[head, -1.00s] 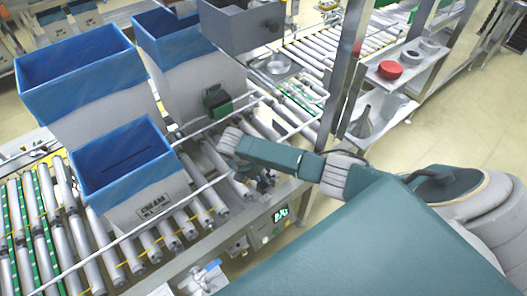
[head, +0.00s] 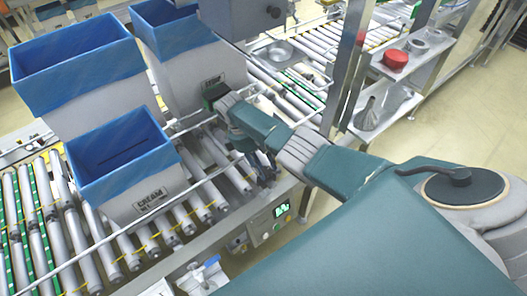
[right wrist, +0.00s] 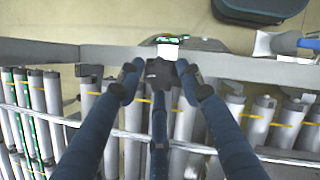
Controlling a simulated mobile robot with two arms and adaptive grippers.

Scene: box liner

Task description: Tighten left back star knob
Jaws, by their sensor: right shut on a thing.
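A dark lobed star knob (right wrist: 160,72) shows in the right wrist view, at the edge of the conveyor frame. The fingers of my right gripper (right wrist: 158,75) close around it from the left, right and near sides, and the gripper is shut on it. In the head view my right gripper (head: 260,170) reaches down at the front rail of the roller conveyor (head: 225,222). The knob there is mostly hidden by the fingers and cannot be made out clearly. My left gripper is not in view.
Boxes with blue liners, one in front (head: 124,156), stand on the conveyor left of my right arm. A thin guide rail (head: 180,192) runs beside them. A metal post (head: 347,70) and a shelf with a red round part (head: 395,60) stand to the right.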

